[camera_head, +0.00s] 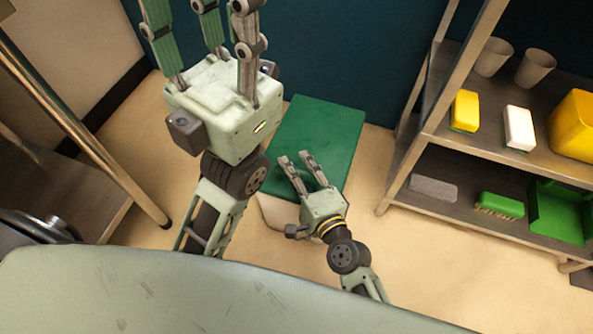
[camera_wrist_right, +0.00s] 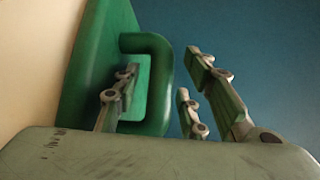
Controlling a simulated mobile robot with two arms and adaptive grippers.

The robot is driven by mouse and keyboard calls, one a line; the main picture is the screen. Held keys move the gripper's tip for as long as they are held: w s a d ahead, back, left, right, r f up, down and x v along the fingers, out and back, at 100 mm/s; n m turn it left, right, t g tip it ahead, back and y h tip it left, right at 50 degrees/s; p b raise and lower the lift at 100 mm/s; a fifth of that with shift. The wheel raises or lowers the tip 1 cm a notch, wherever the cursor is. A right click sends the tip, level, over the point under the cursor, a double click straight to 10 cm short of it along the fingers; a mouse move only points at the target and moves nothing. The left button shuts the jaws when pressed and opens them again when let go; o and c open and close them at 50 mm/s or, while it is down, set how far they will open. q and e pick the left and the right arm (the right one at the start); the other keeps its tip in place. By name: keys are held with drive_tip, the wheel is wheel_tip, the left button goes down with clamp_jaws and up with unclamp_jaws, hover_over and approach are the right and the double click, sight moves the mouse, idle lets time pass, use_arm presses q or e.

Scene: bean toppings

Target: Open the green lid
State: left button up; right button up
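The green lid (camera_head: 325,125) is a flat green rectangle on top of a pale box (camera_head: 280,212), beside the teal wall. In the right wrist view the lid (camera_wrist_right: 98,50) shows at the left with a raised green loop handle (camera_wrist_right: 160,85). My right gripper (camera_head: 294,158) is over the lid's near part. Its fingers (camera_wrist_right: 165,72) are apart, one seen through the handle's opening and two on the other side of the bar. I cannot tell whether they touch it. My left gripper (camera_head: 205,28) is raised close to the camera, fingers spread and empty, tips cut off.
A shelf (camera_head: 450,158) at the right holds cups (camera_head: 535,67), yellow and white sponges (camera_head: 519,128), a green brush (camera_head: 499,206) and a green dustpan (camera_head: 560,212). A metal-legged table (camera_head: 75,185) stands at the left. The floor between box and shelf is clear.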

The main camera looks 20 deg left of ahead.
drive_tip(key=shift+c, duration=0.4)
clamp_jaws()
drive_tip(key=shift+r, duration=0.1)
